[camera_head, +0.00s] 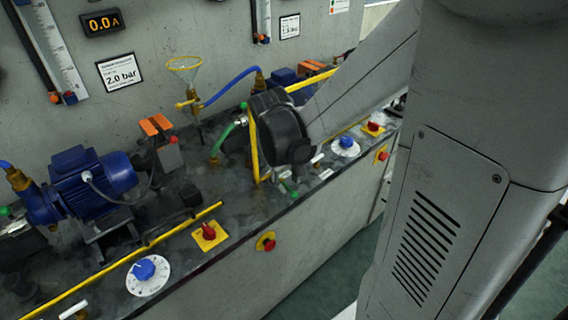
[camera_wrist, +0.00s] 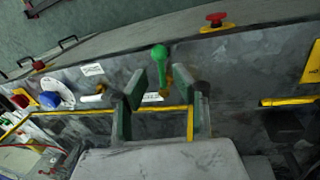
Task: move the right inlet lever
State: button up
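A lever with a green handle (camera_wrist: 159,62) and a brass base (camera_wrist: 167,84) stands on the bench, centred ahead of my gripper in the wrist view. Its green handle also shows in the head view (camera_head: 289,188), beside the bench's front edge. A second lever with a white handle (camera_wrist: 92,98) is to its left in the wrist view. No readable text tells me which is the right inlet lever. My gripper (camera_wrist: 160,95) is open and empty. Its fingers appear on either side of the green lever; whether they reach its depth I cannot tell. The arm hides part of this area in the head view.
A yellow pipe (camera_wrist: 75,111) crosses the bench behind the levers. A red button (camera_wrist: 215,19) is on the front face. A blue dial (camera_head: 346,143) and red switch (camera_head: 373,126) lie to the right in the head view. A blue motor pump (camera_head: 90,180) stands left.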

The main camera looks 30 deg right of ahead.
notch_tip(320, 180, up, 10)
jog(key=a, duration=0.2)
jog(key=shift+r, duration=0.15)
dwell(0.4)
